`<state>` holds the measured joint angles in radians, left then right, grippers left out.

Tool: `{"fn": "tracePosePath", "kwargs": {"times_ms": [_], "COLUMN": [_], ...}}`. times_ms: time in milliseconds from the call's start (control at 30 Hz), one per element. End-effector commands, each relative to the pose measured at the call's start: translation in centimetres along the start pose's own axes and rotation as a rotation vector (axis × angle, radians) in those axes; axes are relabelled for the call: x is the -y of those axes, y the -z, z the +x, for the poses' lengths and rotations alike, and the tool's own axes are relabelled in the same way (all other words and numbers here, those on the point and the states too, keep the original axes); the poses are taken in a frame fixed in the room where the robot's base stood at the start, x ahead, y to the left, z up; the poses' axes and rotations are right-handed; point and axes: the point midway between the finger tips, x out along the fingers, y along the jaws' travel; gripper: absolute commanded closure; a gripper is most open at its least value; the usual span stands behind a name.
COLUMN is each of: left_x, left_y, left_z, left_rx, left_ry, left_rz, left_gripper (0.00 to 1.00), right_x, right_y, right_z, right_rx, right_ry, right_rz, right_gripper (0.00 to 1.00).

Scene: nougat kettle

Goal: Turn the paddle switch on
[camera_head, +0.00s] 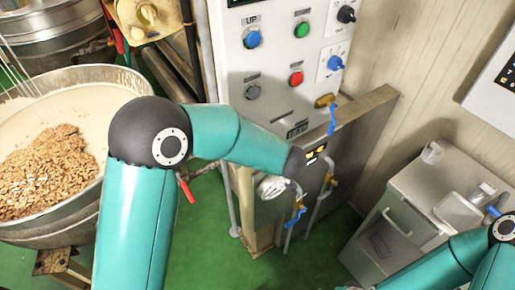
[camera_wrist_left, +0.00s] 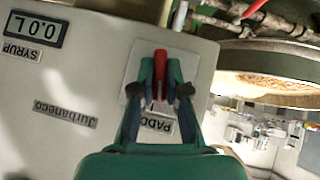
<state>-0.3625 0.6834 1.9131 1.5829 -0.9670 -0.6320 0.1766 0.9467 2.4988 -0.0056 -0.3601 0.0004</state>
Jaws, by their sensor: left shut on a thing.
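The red paddle switch (camera_wrist_left: 160,66) stands out from a pale plate (camera_wrist_left: 135,62) on the control panel in the left wrist view. A label partly reading "PADD" (camera_wrist_left: 157,124) is beside it, upside down and partly covered. My left gripper (camera_wrist_left: 160,88) has a finger on each side of the red paddle and is shut on it. In the head view my left arm reaches across to the lower part of the control cabinet (camera_head: 260,60). The left gripper and the paddle switch cannot be made out there. My right arm shows at the lower right, its gripper out of view.
The cabinet carries a blue button (camera_head: 253,38), a green button (camera_head: 302,30), a red button (camera_head: 296,78) and knobs. Blue-handled valves (camera_head: 297,216) and pipes sit below. A kettle (camera_head: 60,150) with nuts stands left, a grey cabinet (camera_head: 420,205) right. Green floor lies between.

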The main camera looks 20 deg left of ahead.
Motion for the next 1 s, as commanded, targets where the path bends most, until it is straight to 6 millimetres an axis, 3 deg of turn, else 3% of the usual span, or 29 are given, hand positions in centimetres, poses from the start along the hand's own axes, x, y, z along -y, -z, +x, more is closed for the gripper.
{"fn": "tracePosePath", "kwargs": {"times_ms": [367,933,967,1000], "left_x": [-0.23,-0.23,-0.23,-0.22], "left_y": [-0.30,-0.18,-0.18,-0.16], "left_z": [0.09,0.07,0.07,0.07], "left_rx": [0.004,0.003,0.003,0.002], "left_ry": [0.140,0.167,0.167,0.167], "left_rz": [0.147,0.175,0.175,0.175], "left_gripper": [1.00,1.00,0.85,0.78], "right_x": [-0.02,-0.01,-0.01,-0.01], "right_y": [-0.01,0.00,0.00,0.00], "right_z": [0.05,0.03,0.03,0.03], "right_rx": [0.000,0.000,0.000,0.000], "right_ry": [0.000,0.000,0.000,0.000], "right_rz": [0.000,0.000,0.000,0.000], "right_gripper": [0.37,0.37,0.37,0.37]}}
